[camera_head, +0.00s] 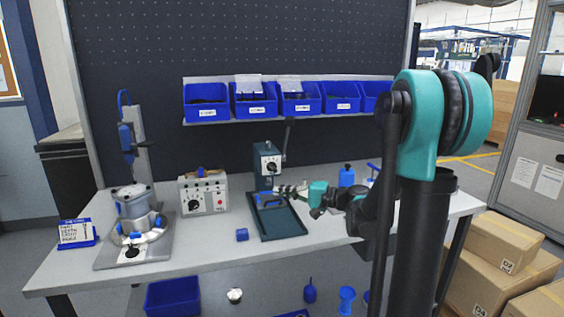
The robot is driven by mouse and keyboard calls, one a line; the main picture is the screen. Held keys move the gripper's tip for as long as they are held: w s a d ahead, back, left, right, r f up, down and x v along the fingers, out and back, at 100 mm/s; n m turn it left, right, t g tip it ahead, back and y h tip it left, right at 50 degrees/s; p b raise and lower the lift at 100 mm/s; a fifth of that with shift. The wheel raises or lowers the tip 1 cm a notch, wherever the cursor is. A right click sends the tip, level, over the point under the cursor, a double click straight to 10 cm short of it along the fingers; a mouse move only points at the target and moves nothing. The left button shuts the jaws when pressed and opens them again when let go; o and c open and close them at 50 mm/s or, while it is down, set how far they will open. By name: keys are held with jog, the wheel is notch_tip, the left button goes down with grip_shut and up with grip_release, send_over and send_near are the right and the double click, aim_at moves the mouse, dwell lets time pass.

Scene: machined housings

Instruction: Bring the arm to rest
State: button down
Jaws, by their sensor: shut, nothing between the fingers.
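My arm rises at the right of the head view and reaches left over the workbench (210,256). My gripper (280,190) is shut and empty. Its tips point left, close in front of a dark bench press (267,160) with a blue-grey base plate (283,224). A blue part (268,201) sits at the press, just below and left of the fingertips. I cannot tell whether the fingertips touch the press or this part.
A metal housing (136,205) stands in a fixture at the left. Blue bins (207,103) line the shelf behind. Cardboard boxes (497,251) stand at the right.

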jog(key=s+d+f+n+g+h, duration=0.1)
jog(key=s+d+f+h, duration=0.4)
jog(key=s+f, duration=0.4)
jog(key=s+d+f+n+g+h, duration=0.1)
jog(key=s+d+f+n+h, duration=0.1)
jog(key=s+d+f+h, duration=0.5)
jog(key=s+d+f+n+h, duration=0.1)
jog(key=s+d+f+h, duration=0.2)
jog(key=s+d+f, duration=0.2)
jog(key=s+d, duration=0.2)
jog(key=shift+s+f+g+h, duration=0.15)
jog(key=shift+s+g+h, duration=0.15)
jog(key=shift+s+h, duration=0.1)
